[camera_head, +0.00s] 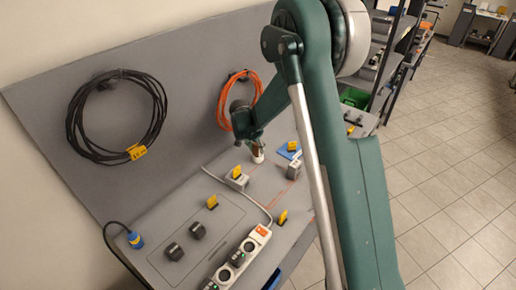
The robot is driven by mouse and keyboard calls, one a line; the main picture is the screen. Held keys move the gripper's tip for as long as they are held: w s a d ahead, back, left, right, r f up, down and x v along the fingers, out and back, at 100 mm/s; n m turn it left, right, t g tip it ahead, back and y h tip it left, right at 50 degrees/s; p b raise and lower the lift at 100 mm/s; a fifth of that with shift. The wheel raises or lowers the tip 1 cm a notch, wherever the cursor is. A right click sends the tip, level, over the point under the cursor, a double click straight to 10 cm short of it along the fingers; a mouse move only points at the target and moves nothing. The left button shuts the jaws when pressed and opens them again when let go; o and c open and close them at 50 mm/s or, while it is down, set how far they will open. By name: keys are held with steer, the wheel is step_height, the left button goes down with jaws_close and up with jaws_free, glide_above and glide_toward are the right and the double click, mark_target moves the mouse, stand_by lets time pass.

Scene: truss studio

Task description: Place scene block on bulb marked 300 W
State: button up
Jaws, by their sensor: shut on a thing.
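My gripper (256,146) points down over the grey bench, in front of the back panel, below the orange cable coil. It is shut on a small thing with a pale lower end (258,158). That thing is too small to identify, and I cannot tell whether it touches the bench. Small yellow tags or blocks stand near it: one by a grey box (237,170), one by a blue item (292,145), and others at the front (212,202) and right (283,217). I cannot read any 300 W marking or tell which thing is the bulb or scene block.
A white power strip (248,246) lies at the bench front, its cable running back. Two black knob-like items (197,230) and a blue plug (135,240) are at left. Black (75,122) and orange (222,105) coils hang on the panel. My arm hides the right side.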

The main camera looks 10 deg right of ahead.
steer(key=shift+f, duration=0.15)
steer(key=o, duration=0.9)
steer(key=shift+v, duration=6.15)
